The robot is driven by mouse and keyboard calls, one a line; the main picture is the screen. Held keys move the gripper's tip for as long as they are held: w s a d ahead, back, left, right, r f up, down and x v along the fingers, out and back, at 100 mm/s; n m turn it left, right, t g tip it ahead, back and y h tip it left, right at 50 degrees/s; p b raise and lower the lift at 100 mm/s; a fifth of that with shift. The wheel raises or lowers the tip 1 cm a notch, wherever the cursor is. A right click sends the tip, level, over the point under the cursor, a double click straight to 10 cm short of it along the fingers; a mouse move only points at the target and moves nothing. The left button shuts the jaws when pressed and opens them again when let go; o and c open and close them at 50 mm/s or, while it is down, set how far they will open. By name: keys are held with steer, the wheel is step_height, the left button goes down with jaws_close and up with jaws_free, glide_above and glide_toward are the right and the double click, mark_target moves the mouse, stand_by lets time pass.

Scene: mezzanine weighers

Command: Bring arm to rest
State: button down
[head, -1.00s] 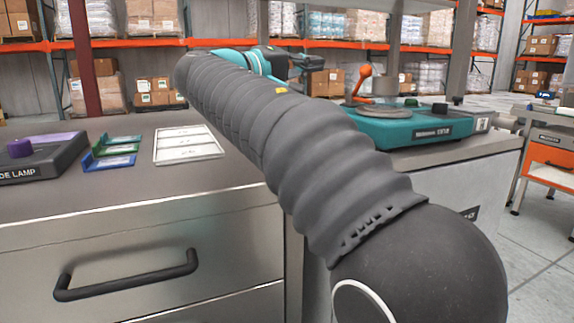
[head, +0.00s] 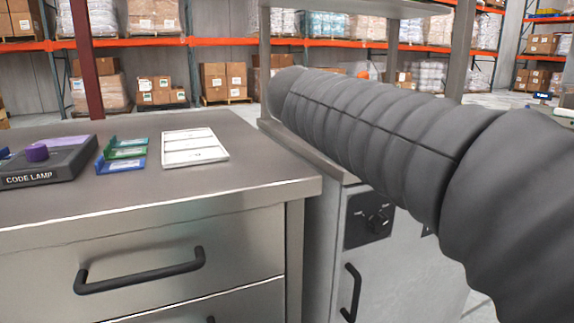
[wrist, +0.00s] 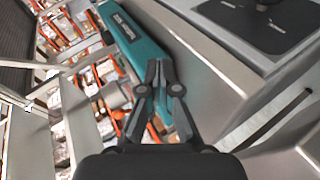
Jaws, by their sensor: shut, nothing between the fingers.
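My gripper (wrist: 157,66) shows in the wrist view with its two fingertips together, shut and empty. Beyond it lies a teal device (wrist: 133,50) with a dark label, on a metal counter. I cannot tell the exact gap between the fingertips and the device. In the head view my dark ribbed arm crosses the right half, and my gripper is out of sight there. The arm hides most of what stands on the right counter, including the teal device.
The steel counter (head: 85,210) at left holds a code lamp box (head: 48,165), blue and green trays (head: 122,155) and a white three-part tray (head: 193,147). A grey cabinet (head: 385,270) with a black handle stands right of it. Pallet racks with boxes (head: 155,90) line the back.

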steer(key=s+f+m+g+y+p, duration=0.2)
steer(key=s+f+y, duration=0.7)
steer(key=s+f, duration=1.4)
steer(key=shift+s+a+f+m+g+y+p, duration=0.3)
steer(key=shift+s+m+p, duration=0.4)
steer(key=shift+m, duration=0.7)
steer(key=shift+w+d, duration=0.1)
